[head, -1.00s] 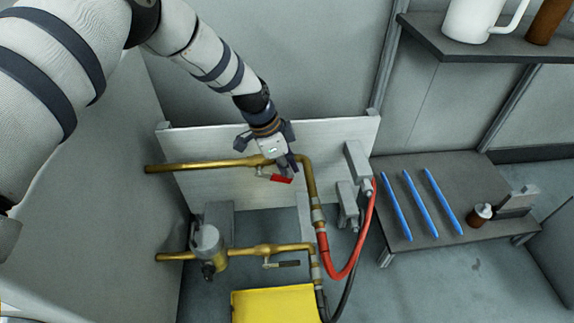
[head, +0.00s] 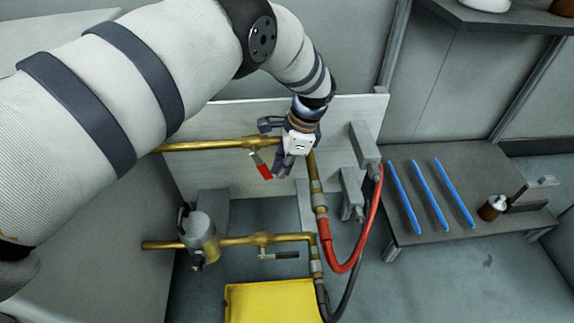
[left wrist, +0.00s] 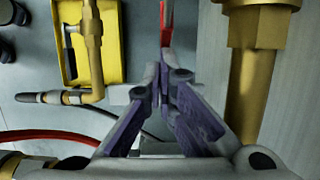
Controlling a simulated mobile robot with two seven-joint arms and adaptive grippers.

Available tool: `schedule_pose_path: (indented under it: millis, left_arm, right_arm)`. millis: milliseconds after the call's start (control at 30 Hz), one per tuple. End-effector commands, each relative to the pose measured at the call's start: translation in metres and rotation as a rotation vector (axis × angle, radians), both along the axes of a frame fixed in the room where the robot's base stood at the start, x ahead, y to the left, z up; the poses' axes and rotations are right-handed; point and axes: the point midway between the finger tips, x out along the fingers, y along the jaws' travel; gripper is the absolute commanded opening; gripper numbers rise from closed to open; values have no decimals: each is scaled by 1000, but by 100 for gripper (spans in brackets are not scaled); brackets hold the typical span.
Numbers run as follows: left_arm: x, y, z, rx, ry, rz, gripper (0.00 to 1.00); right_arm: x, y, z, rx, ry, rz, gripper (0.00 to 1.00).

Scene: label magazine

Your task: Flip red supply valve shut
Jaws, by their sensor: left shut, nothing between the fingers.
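The red valve handle (head: 264,170) hangs from the upper brass pipe (head: 215,146) in the head view, slanting down and to the right, neither along the pipe nor square to it. In the left wrist view the red handle (left wrist: 166,22) shows beyond the fingertips. My left gripper (head: 281,172) is shut and empty, just right of the handle; its fingers also show in the left wrist view (left wrist: 163,80). I cannot tell whether they touch the handle. My right gripper is not in view.
A lower brass pipe (head: 240,241) carries a dark-handled valve (head: 285,255). A red hose (head: 350,262) and black hose hang at the right of the pipes. A yellow box (head: 270,303) stands below. A side table (head: 460,168) holds blue rods (head: 437,195).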

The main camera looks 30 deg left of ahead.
Motion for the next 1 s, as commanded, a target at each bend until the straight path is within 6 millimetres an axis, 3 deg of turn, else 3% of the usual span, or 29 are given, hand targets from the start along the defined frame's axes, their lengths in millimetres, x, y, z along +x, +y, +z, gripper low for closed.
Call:
schedule_pose_path:
  millis: [400, 1000]
  left_arm:
    - [-7, 8, -12, -2, 0, -1, 0]
    - [-8, 11, -15, -2, 0, -1, 0]
  right_arm:
    - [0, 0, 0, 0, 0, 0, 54]
    - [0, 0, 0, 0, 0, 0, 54]
